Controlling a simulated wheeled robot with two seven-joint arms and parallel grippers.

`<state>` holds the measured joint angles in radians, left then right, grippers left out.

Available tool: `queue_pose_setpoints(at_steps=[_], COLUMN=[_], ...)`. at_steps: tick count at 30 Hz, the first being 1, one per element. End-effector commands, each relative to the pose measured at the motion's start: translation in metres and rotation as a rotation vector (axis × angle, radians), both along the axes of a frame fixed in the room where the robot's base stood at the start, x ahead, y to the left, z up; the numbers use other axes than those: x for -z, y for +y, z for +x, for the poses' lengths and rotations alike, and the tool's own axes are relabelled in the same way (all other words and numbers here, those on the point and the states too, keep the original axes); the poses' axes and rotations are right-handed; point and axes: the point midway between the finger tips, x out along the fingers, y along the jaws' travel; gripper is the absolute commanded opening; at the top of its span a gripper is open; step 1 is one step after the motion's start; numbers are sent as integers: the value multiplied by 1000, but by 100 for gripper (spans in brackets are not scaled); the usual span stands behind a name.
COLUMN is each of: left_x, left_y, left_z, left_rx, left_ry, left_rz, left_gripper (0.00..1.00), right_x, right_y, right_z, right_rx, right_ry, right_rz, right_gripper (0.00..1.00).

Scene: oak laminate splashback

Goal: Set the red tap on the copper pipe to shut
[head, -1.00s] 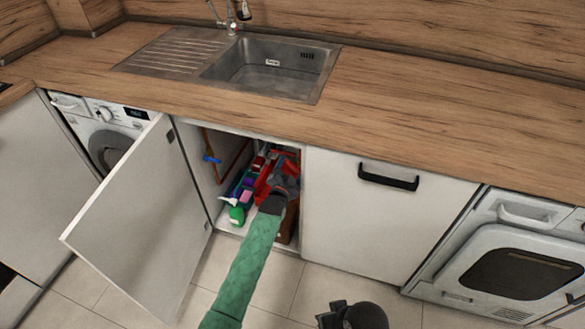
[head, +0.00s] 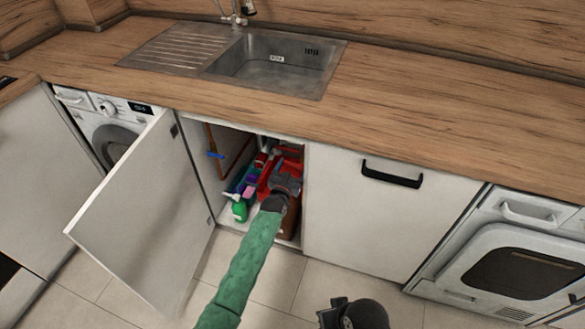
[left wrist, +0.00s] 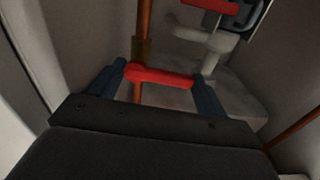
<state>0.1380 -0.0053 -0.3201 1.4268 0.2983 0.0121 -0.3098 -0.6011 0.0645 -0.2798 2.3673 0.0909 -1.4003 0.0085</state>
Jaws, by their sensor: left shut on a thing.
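The red tap (left wrist: 165,76) shows in the left wrist view as a lever lying nearly level, across the upright copper pipe (left wrist: 144,28). A brass-coloured fitting sits on the pipe just above the lever. My left gripper (left wrist: 163,78) is shut on the red lever, with a dark blue finger at each end of it. In the head view my left gripper (head: 285,180) reaches into the open cabinet under the sink. The gripper and arm hide most of the tap there.
A blue tap (head: 215,155) sits on another copper pipe at the cabinet's left. Bottles, including a green one (head: 240,210), stand left of my arm. The open white door (head: 140,215) bounds the left side. Grey plumbing (left wrist: 200,38) is close behind the red lever.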

Motion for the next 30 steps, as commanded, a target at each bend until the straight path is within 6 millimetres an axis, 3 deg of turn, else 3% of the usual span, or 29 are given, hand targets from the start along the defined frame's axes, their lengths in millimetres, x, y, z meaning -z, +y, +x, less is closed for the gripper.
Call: queue_pose_setpoints(at_steps=[14,15,18,30], left_x=[1,1,1,1], left_y=[1,1,1,-2], left_z=[0,0,0,-1], left_rx=[-1,-1,-1,2], left_ry=[6,6,6,7], left_rz=[-14,-14,-14,-15], left_gripper=[34,77,96,96], right_x=[-1,-1,0,1], right_y=[0,0,0,0], right_z=[-1,-1,-3,-3], right_rx=[-1,-1,-1,-1], right_ry=[-2,-1,2,4], right_rz=[1,2,1,1], right_gripper=[0,0,0,0])
